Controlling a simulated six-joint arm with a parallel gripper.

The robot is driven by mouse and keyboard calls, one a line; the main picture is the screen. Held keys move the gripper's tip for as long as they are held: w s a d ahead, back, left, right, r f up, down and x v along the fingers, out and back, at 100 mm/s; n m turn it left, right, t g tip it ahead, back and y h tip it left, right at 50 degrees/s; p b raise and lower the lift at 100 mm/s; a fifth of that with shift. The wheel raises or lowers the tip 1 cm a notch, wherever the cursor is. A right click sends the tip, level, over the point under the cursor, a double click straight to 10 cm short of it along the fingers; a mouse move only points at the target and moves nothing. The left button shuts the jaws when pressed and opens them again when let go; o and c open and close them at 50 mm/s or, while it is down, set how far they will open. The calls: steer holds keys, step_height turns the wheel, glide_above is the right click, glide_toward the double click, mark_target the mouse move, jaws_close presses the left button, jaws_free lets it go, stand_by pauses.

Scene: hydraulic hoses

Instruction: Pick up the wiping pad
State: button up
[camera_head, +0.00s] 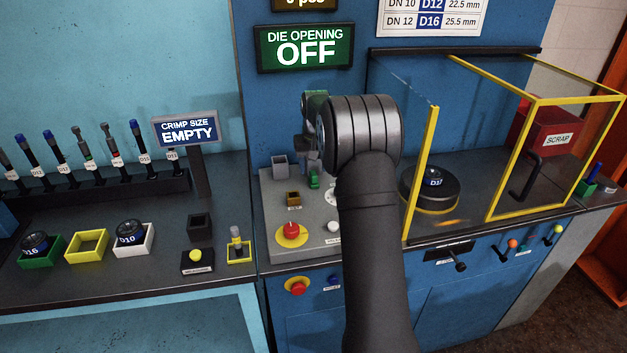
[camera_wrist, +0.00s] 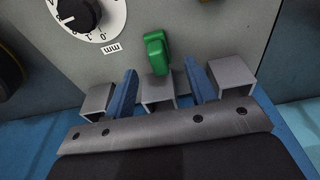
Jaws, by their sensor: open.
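I cannot pick out the wiping pad for certain in either view. A small brown-orange box-like item (camera_head: 293,198) sits on the grey panel in the head view, and I cannot tell if it is or holds the pad. My gripper (camera_wrist: 161,68) is open and empty in the wrist view, its two blue fingers apart. A green upright part (camera_wrist: 157,50) on the grey panel shows between and beyond the fingertips. In the head view my arm hides most of the gripper. The small brown item does not show in the wrist view.
The grey panel carries a dial (camera_wrist: 80,18), a red button (camera_head: 291,231) and a grey open box (camera_head: 280,165). A yellow-framed clear guard (camera_head: 422,172) stands right of my arm. Hoses stand in a rack (camera_head: 100,190) at left, above trays including a white one (camera_head: 134,243).

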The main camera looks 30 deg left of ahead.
mark_target(313, 172)
steer(key=f, duration=0.4)
steer(key=shift+w+a, duration=0.15)
steer(key=shift+w, duration=0.1)
steer(key=shift+c, duration=0.4)
steer(key=c, duration=1)
steer(key=shift+r, duration=0.45)
steer(key=r, duration=0.3)
steer(key=shift+d+r, duration=0.35)
steer(key=shift+d, duration=0.05)
steer(key=d+r, duration=0.2)
steer(key=d, duration=0.1)
steer(key=w+d+r, duration=0.1)
steer(key=d+r, duration=0.1)
steer(key=d, duration=0.2)
steer(key=d+r, duration=0.2)
steer(key=d, duration=0.1)
steer(key=shift+w+d+r, duration=0.2)
steer(key=shift+w+d, duration=0.2)
